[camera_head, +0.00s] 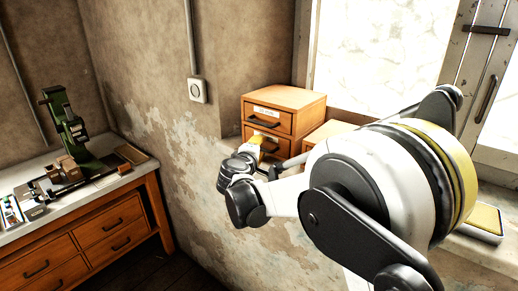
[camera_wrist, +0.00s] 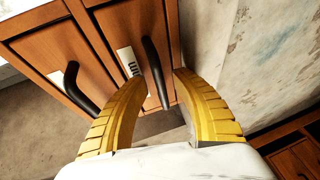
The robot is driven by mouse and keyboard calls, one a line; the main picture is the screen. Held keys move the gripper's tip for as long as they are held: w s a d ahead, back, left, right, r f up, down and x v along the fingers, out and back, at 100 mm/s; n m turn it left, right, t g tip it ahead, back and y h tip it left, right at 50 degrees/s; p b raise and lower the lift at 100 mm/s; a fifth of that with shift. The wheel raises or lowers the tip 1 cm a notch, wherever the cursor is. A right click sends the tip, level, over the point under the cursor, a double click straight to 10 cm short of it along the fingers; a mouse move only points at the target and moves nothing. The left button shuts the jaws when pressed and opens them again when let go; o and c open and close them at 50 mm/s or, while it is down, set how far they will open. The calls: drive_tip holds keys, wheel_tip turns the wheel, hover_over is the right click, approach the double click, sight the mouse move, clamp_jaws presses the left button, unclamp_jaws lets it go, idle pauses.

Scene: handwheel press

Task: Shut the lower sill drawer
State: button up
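A small orange-brown wooden cabinet (camera_head: 302,120) with two drawers stands on the window sill. Its upper drawer (camera_head: 284,120) has a white label and a dark handle and looks closed. The lower drawer (camera_head: 283,152) is partly hidden by my gripper (camera_head: 259,146); I cannot tell how far it stands out. In the wrist view the lower drawer's dark handle (camera_wrist: 152,70) lies between the yellow fingers of my gripper (camera_wrist: 161,80), which are spread apart. Whether a finger touches the handle is unclear. The upper drawer's handle (camera_wrist: 72,84) is left of the fingers there.
Another wooden box (camera_head: 325,132) stands right of the cabinet, partly hidden by my arm. A yellow-topped pad (camera_head: 486,219) lies on the sill at right. A workbench (camera_head: 95,190) with drawers and a green press (camera_head: 66,122) stands at left. The wall below the sill is bare.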

drive_tip(key=v, duration=1.2)
drive_tip(key=s+d+f+m+g, duration=0.1)
drive_tip(key=s+d+m+g, duration=0.15)
drive_tip(key=s+d, duration=0.45)
drive_tip(key=s+d+f+m+g, duration=0.1)
drive_tip(key=s+d+m+g, duration=0.2)
drive_tip(key=d, duration=0.7)
drive_tip(key=s+d+f+m+g+y, duration=0.1)
drive_tip(key=s+d+f+m+y, duration=0.1)
drive_tip(key=s, duration=0.8)
drive_tip(key=s+d+f+m+g+y+b, duration=0.1)
drive_tip(key=s+d+f+m+y, duration=0.1)
drive_tip(key=s+m, duration=0.4)
drive_tip(key=s+d+f, duration=0.1)
drive_tip(key=s+f, duration=0.1)
drive_tip(key=s, duration=0.2)
drive_tip(key=shift+s+f+m, duration=0.35)
drive_tip(key=shift+d+g, duration=0.1)
drive_tip(key=shift+g, duration=0.15)
